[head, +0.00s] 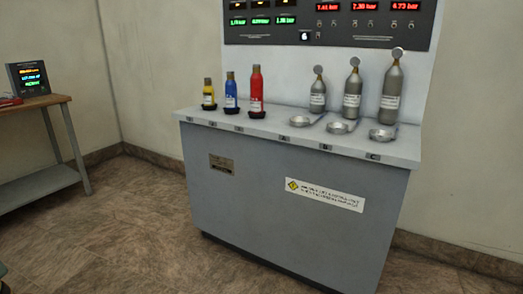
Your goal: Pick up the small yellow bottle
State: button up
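The small yellow bottle (208,95) stands upright at the left end of the grey cabinet's top (270,125), in a dark round base. It is the shortest of the three coloured bottles. The blue bottle (230,92) stands just to its right, and the taller red bottle (256,92) is right of that. My gripper is not in view.
Several grey cylinders (352,92) with gauges stand at the right of the cabinet top, with round metal dishes (340,127) before them. A display panel (330,22) rises behind. A wooden-topped table (35,103) stands far left. The floor (120,225) left of the cabinet is clear.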

aim_at(208, 90)
jog(key=i+l+u, duration=0.2)
jog(key=i, duration=0.15)
jog(key=i+u, duration=0.2)
jog(key=i, duration=0.2)
jog(key=i+l+u, duration=0.3)
jog(key=u, duration=0.25)
jog(key=i+l+u, duration=0.2)
jog(key=u, duration=0.2)
jog(key=i+l+u, duration=0.35)
jog(key=i+l, duration=0.2)
jog(key=i+l+u, duration=0.15)
jog(key=l, duration=0.25)
jog(key=i+l, duration=0.15)
jog(key=l, duration=0.2)
jog(key=i+l+u, duration=0.1)
jog(key=i+l, duration=0.1)
jog(key=l, duration=0.1)
